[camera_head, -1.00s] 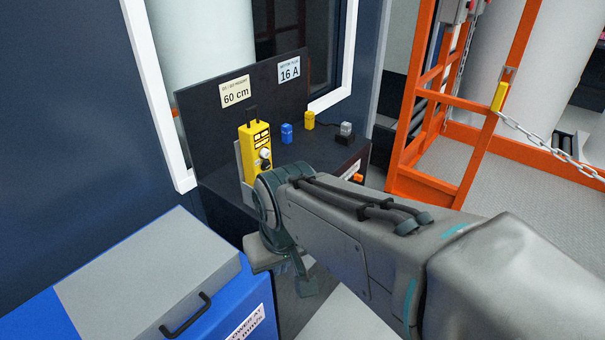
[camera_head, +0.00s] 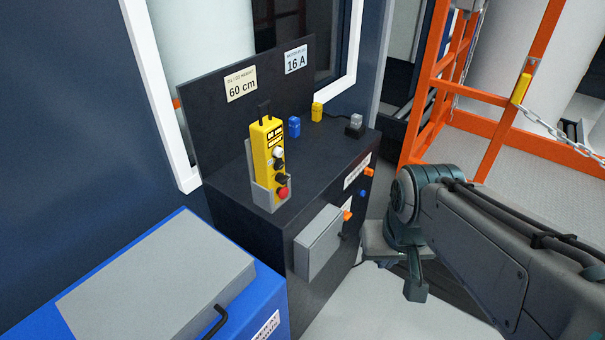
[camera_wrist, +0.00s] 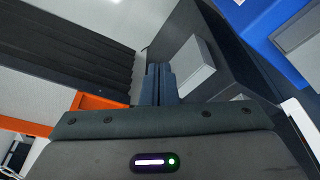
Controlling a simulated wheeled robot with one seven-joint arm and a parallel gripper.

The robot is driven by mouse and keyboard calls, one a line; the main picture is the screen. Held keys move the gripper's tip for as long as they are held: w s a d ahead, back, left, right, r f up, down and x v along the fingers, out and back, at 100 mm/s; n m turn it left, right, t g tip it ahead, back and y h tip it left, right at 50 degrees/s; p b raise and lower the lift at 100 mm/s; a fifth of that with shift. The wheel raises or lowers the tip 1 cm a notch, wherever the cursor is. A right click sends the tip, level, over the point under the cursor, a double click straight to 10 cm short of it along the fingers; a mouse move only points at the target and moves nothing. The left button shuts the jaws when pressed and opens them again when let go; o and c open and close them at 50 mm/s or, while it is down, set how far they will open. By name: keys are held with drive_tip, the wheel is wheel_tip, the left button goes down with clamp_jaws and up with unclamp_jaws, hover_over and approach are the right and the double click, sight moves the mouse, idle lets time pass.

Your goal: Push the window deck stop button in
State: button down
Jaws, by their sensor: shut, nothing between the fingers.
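The dark window deck (camera_head: 258,228) stands below the window. On its top a yellow control box (camera_head: 262,140) sits upright in a grey holder, with a red round button (camera_head: 283,193) low on its face, below white and black knobs. The red button looks like the stop button; I cannot read a label. My gripper (camera_wrist: 161,85) is shut and empty in the wrist view, its two fingers together. In the head view my wrist is right of the deck, clear of the control box and the red button. The fingertips are hard to make out there.
A grey box (camera_head: 318,243) juts from the deck's front, near orange and blue knobs. A blue cabinet (camera_head: 262,290) with a grey lid stands at lower left. Orange railings (camera_head: 470,95) with a chain stand at right. Pale floor lies free before the deck.

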sight(286, 194)
drive_tip(key=w+a+f+m+g+y, duration=0.2)
drive_tip(key=a+f+m+g+y, duration=0.35)
drive_tip(key=a+m+y, duration=0.5)
drive_tip(key=w+d+f+m+t+y, duration=0.2)
drive_tip(key=w+d+m+t, duration=0.1)
drive_tip(key=w+m+t, duration=0.4)
drive_tip(key=w+d+f+m+t+y, duration=0.1)
drive_tip(key=w+d+f+m+t, duration=0.2)
drive_tip(key=w+m+t, duration=0.3)
drive_tip(key=shift+w+m+t+y+b, duration=0.35)
drive_tip(key=shift+w+m, duration=0.45)
drive_tip(key=shift+m, duration=0.15)
drive_tip(key=shift+a, duration=0.1)
drive_tip(key=p+x, duration=0.2)
drive_tip(key=x, duration=1)
drive_tip(key=shift+w+a+p, duration=0.25)
drive_tip(key=shift+a+p, duration=0.05)
drive_tip(key=shift+w+a, duration=0.35)
drive_tip(key=shift+a, duration=0.1)
